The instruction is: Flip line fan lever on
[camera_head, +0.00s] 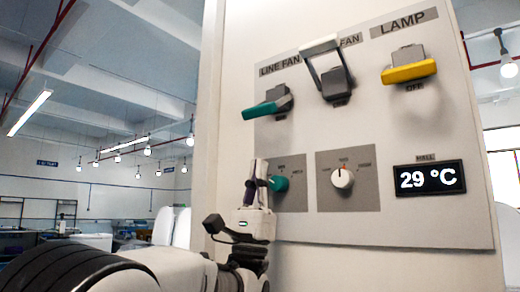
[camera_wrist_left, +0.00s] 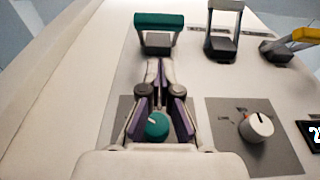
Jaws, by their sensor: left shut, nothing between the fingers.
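The line fan lever (camera_head: 267,107) has a teal handle and a grey base under the "LINE FAN" label on the wall panel. Its handle juts outward from the panel. In the left wrist view its teal handle (camera_wrist_left: 166,20) is at the top, beyond the fingertips. My left gripper (camera_head: 256,166) points upward below the lever, in front of the small teal knob (camera_head: 279,184). In the left wrist view the gripper (camera_wrist_left: 160,66) has its fingertips together with nothing between them, apart from the handle. My right gripper is in neither view.
To the right are a lever with a light handle raised (camera_head: 321,46) and a yellow lamp lever (camera_head: 408,72) with "OFF" below it. A white knob (camera_head: 343,178) and a display reading 29 °C (camera_head: 429,178) are lower on the panel. Open room lies left of the panel.

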